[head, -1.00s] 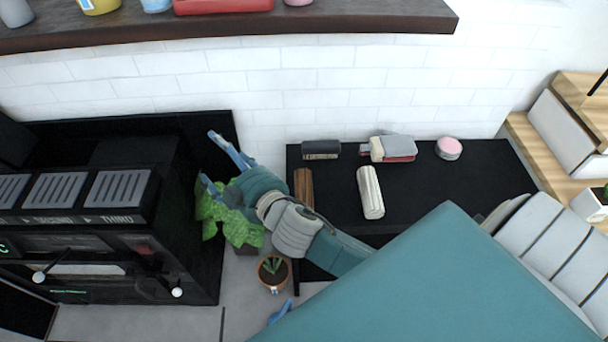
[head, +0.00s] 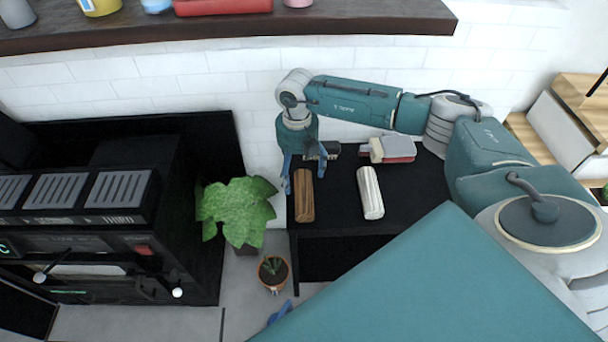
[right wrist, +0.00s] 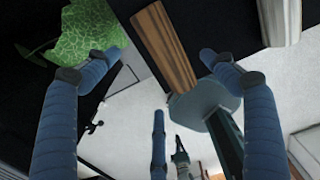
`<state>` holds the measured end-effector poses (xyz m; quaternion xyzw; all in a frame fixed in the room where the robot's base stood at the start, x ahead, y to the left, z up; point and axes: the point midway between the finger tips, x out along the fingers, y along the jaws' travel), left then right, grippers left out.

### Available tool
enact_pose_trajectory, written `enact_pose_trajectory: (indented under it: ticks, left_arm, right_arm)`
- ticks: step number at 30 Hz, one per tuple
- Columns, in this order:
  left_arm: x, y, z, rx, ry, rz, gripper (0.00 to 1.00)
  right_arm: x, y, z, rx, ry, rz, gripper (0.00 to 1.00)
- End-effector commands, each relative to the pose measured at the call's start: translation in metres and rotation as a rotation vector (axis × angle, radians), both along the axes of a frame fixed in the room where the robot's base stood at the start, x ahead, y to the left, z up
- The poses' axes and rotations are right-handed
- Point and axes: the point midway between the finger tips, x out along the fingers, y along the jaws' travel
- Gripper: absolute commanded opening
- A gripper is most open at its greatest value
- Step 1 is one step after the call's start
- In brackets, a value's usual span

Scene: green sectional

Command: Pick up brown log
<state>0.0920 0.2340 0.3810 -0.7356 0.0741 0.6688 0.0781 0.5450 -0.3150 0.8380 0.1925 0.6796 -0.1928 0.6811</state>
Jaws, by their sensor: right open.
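The brown log (head: 304,197) lies near the left end of the black table, and it also shows in the right wrist view (right wrist: 168,50). My right gripper (head: 304,172) is open and empty above the log's far end, pointing down with its fingers spread. In the right wrist view the log shows between the spread fingertips (right wrist: 161,57), with no contact visible. A blue part at the head view's bottom edge (head: 280,312) looks like a fingertip of my left gripper; the rest is hidden.
A white log (head: 370,193) lies to the right of the brown one.

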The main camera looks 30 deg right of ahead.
Motion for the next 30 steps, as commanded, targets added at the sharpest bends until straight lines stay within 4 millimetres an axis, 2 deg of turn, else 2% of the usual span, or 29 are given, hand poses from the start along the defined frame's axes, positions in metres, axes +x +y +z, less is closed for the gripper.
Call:
enact_pose_trajectory:
  ticks: [7, 14, 22, 25, 30]
  left_arm:
    - [-0.002, 0.002, -0.034, 0.002, 0.004, 0.001, 0.0]
    - [-0.002, 0.002, -0.045, 0.002, 0.004, 0.002, 0.0]
    - [-0.002, 0.002, -0.076, 0.002, 0.004, 0.002, 0.0]
    - [-0.002, 0.002, -0.08, 0.002, 0.004, 0.001, 0.0]
    - [-0.002, 0.001, -0.078, 0.002, 0.004, 0.001, 0.0]
  right_arm:
    - [-0.001, -0.001, -0.044, -0.003, 0.003, 0.0, 0.83]
    - [-0.001, -0.001, -0.06, -0.001, 0.002, 0.001, 0.83]
    - [-0.004, -0.002, -0.101, 0.0, 0.002, 0.001, 0.83]
    - [-0.004, -0.002, -0.107, 0.0, 0.002, 0.001, 0.83]
    - [-0.004, -0.002, -0.105, 0.001, 0.002, 0.001, 0.83]
